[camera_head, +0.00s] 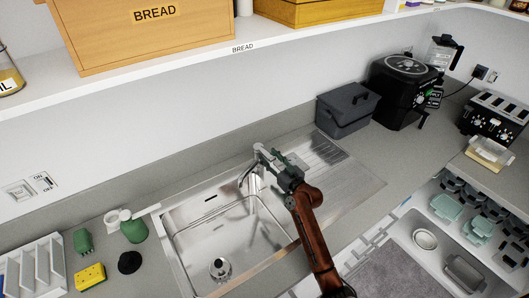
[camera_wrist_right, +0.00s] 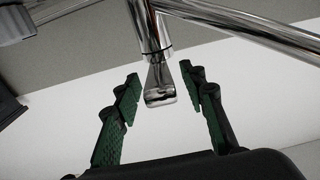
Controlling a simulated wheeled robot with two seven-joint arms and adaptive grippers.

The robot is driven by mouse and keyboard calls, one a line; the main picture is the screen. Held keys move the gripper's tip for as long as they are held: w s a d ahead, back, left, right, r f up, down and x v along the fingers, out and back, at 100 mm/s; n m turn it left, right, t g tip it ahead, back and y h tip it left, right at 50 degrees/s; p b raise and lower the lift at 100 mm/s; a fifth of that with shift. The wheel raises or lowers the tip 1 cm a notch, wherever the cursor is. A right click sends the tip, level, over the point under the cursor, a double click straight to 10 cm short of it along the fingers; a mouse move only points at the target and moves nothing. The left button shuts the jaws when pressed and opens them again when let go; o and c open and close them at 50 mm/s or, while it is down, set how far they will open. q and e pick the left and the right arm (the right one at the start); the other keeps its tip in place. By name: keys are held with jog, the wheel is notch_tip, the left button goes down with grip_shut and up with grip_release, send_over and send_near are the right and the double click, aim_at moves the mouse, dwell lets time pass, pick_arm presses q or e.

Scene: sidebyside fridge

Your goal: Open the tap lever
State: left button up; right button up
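The chrome tap (camera_head: 246,176) stands at the back edge of the steel sink (camera_head: 176,247). My right gripper (camera_head: 275,163) is at the tap's top, its arm reaching in from the front right. In the right wrist view, the tap lever (camera_wrist_right: 160,86) is a short flat chrome paddle. It lies between the two green-padded fingers of my right gripper (camera_wrist_right: 160,84), with a gap on each side. The fingers are open and do not appear to touch it. In the head view the gripper partly hides the tap's top. My left gripper is not in view.
A ribbed steel drainer (camera_head: 322,150) lies right of the basin. A dark grey bin (camera_head: 346,108) and a black air fryer (camera_head: 401,90) stand behind it. A shelf (camera_head: 200,58) overhangs the counter.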

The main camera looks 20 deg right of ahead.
aim_at(260, 147)
jog(key=shift+w+a+f, duration=0.1)
jog(key=shift+w+a, duration=0.1)
jog(key=shift+w, duration=0.9)
jog(key=shift+w+a, duration=0.15)
jog(key=shift+w, duration=0.9)
jog(key=shift+c, duration=0.2)
grip_shut()
